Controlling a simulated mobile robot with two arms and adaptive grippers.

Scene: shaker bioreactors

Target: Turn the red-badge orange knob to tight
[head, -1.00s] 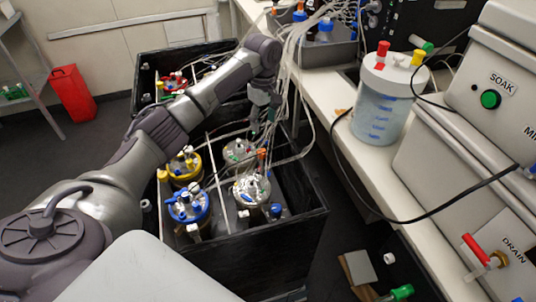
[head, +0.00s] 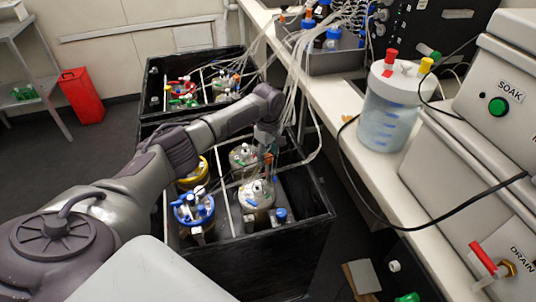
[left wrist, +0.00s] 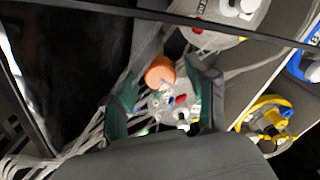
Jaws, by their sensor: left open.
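In the left wrist view an orange knob (left wrist: 160,72) stands among clear tubing and small coloured fittings, between and just beyond my fingertips. My left gripper (left wrist: 164,104) is open, with one green-padded finger on each side and a gap around the knob. In the head view my left gripper (head: 267,135) points down over the vessels in the near black box. A small orange piece (head: 268,158) shows just below it, partly hidden. My right gripper is not in view.
The near black box (head: 275,238) holds vessels, including a blue-ringed one (head: 194,208) and a yellow-ringed one (head: 193,172). A second black box (head: 150,125) stands behind. Clear tubes hang from the bench at right. A white jug (head: 388,105) stands on the bench.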

